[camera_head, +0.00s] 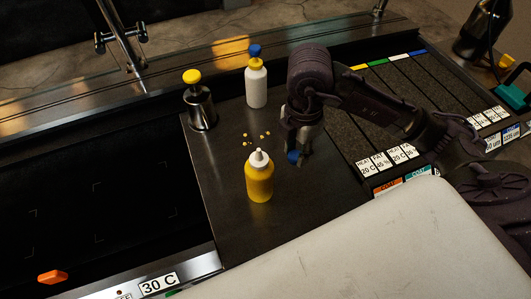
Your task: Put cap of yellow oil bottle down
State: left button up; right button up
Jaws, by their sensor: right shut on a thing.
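The yellow oil bottle (259,182) stands upright on the dark metal counter, with its white nozzle bare. My right gripper (300,148) points down just to the right of the bottle's top, apart from it. It is shut on a small blue cap (293,157) that shows at its fingertips. I cannot tell how close the cap is to the counter. My left gripper is not in view.
A white bottle with a blue cap (256,86) and a metal canister with a yellow knob (200,108) stand behind. Small yellow bits (248,143) lie near the bottle. Labelled dark strips (387,98) lie at right. The counter right of the bottle is clear.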

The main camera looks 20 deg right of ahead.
jog(key=shift+s+d+f+m, duration=0.1)
jog(key=shift+d+m, duration=0.05)
jog(key=shift+m, duration=0.95)
jog(key=shift+f+m, duration=0.1)
jog(key=shift+m, duration=0.2)
jog(key=p, duration=0.2)
send_over(266, 148)
jog(key=s+a, duration=0.1)
jog(key=s, duration=0.1)
notch_tip(266, 148, down, 7)
jog(key=shift+r, duration=0.15)
notch_tip(266, 148, down, 4)
jog(key=shift+r+p, duration=0.1)
jog(key=shift+p, duration=0.4)
jog(key=shift+w+f, duration=0.1)
jog(key=shift+f, duration=0.1)
jog(key=shift+f+b, duration=0.35)
jog(key=shift+f, duration=0.1)
jog(key=o, duration=0.7)
